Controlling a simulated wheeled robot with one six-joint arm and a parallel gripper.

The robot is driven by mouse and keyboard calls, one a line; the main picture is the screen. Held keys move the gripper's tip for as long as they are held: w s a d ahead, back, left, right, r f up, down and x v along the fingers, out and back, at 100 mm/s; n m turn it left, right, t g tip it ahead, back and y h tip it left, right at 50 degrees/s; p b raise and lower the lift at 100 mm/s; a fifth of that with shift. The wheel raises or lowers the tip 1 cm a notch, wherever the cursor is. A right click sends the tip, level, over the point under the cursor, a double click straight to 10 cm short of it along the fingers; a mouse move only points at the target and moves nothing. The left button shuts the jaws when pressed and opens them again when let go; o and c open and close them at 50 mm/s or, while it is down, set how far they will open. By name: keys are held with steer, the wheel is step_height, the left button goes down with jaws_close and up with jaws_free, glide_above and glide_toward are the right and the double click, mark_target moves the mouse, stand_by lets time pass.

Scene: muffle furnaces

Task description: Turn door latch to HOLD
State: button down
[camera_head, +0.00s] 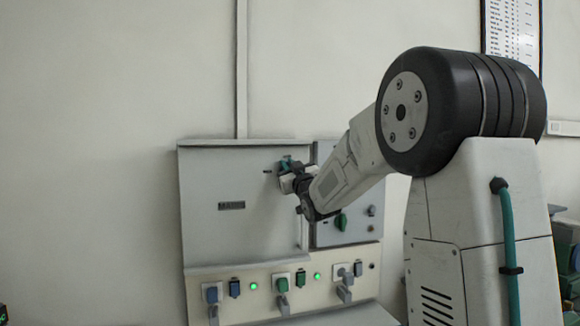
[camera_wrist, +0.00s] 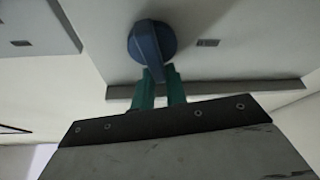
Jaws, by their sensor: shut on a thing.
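The door latch is a round blue knob (camera_wrist: 152,42) with a bar handle, on the pale grey furnace door (camera_wrist: 235,52) in the wrist view. Its bar points down in that picture, towards my fingers. My gripper (camera_wrist: 160,88) has two teal fingers, shut on the end of the bar. In the head view my gripper (camera_head: 286,165) is at the upper right part of the furnace door (camera_head: 225,178), where it and my wrist mostly hide the latch. A small dark label (camera_wrist: 207,43) sits beside the knob; its text is too small to read.
A control panel (camera_head: 325,232) with a green knob (camera_head: 341,222) is right of the door, close to my wrist. Below, a cream strip (camera_head: 265,300) carries switches, levers and green lights. The wall (camera_head: 90,150) to the left is bare.

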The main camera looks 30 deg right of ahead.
steer(key=n+y, duration=0.1)
steer(key=n, duration=0.2)
steer(key=f+n+g+y, duration=0.1)
steer(key=n+y, duration=0.1)
steer(key=n, duration=0.1)
steer(key=n+y, duration=0.1)
steer(key=n, duration=0.2)
steer(key=shift+w+a+f+n+g, duration=0.2)
steer(key=shift+a+f+n+g, duration=0.1)
steer(key=shift+a+f+n, duration=0.1)
steer(key=n+g+y, duration=0.1)
steer(key=n, duration=0.3)
steer(key=shift+f, duration=0.2)
steer(key=shift+f+n+g, duration=0.25)
steer(key=shift+n+g, duration=0.55)
steer(key=shift+n, duration=1)
